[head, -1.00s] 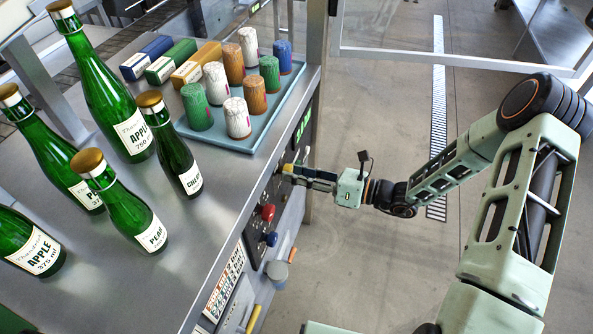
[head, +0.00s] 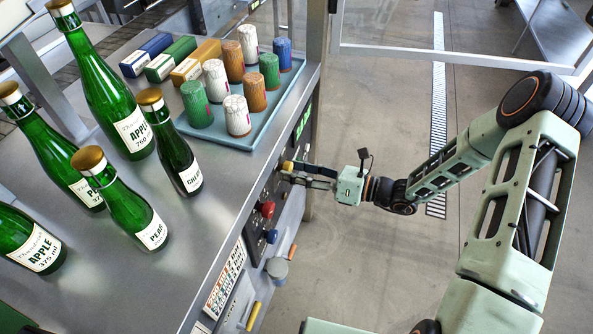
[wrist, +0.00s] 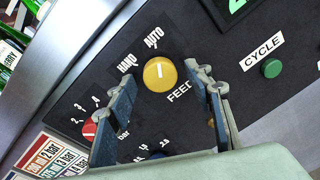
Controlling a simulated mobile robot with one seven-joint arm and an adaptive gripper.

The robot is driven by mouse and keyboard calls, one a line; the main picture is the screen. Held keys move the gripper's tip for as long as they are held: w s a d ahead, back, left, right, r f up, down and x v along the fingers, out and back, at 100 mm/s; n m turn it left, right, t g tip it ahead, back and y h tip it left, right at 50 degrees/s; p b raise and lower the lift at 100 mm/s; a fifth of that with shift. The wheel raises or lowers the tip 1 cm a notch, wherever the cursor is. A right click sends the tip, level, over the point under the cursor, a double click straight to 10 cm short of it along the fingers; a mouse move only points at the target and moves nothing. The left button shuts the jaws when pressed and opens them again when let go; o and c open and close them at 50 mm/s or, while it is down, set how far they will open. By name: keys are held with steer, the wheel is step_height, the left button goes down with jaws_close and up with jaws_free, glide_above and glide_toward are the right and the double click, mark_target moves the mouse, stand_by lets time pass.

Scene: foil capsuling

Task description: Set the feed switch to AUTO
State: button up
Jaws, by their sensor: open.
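The feed switch is a round yellow knob (wrist: 160,74) on the dark panel, with a white pointer line. In the wrist view the line points up, towards the AUTO label (wrist: 154,38) and away from the HAND label (wrist: 127,61). The knob also shows in the head view (head: 288,166). My gripper (wrist: 164,78) is open, one finger on each side of the knob, with visible gaps to it. In the head view my gripper (head: 291,172) reaches the panel from the right. Nothing is held.
A red knob (head: 267,209) and a blue knob (head: 271,236) sit lower on the same panel. The wrist view shows a green CYCLE button (wrist: 272,68) to the right. Green bottles (head: 130,210) and a blue tray (head: 255,137) of capsules stand on the bench above.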

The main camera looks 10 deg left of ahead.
steer(key=s+d+r, duration=0.1)
steer(key=d, duration=1)
steer(key=shift+s+d, duration=0.2)
steer(key=shift+d, duration=0.2)
steer(key=shift+r, duration=0.1)
